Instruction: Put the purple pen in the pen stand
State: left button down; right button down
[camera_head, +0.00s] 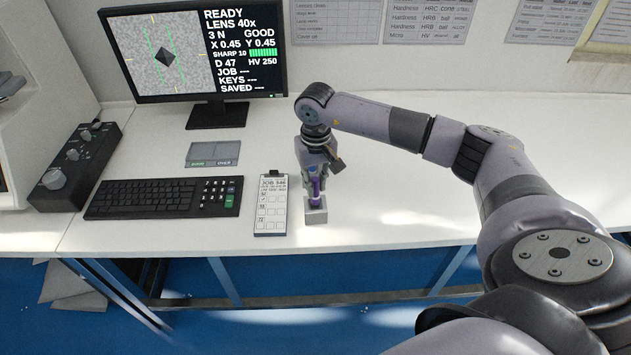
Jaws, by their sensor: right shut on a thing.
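The purple pen (315,188) is upright, with its lower end at the small grey pen stand (316,216) on the white desk. My right gripper (317,167) is above the stand, pointing down, shut on the upper part of the pen. The gripper hides part of the pen's top. I cannot tell how deep the pen's lower end sits in the stand. My left gripper is not in the view.
A clipboard (271,208) lies just left of the stand. Further left are a black keyboard (150,198), a control box with knobs (75,165) and a monitor (196,55). The desk (410,215) right of the stand is clear. Its front edge is close.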

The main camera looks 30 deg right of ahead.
aim_at(316, 193)
jog(key=shift+f+b, duration=1.7)
jog(key=shift+f, duration=0.3)
jog(key=c, duration=1.4)
grip_release()
jog(key=shift+c, duration=0.2)
notch_tip(316, 193, up, 12)
jog(key=shift+r, duration=0.1)
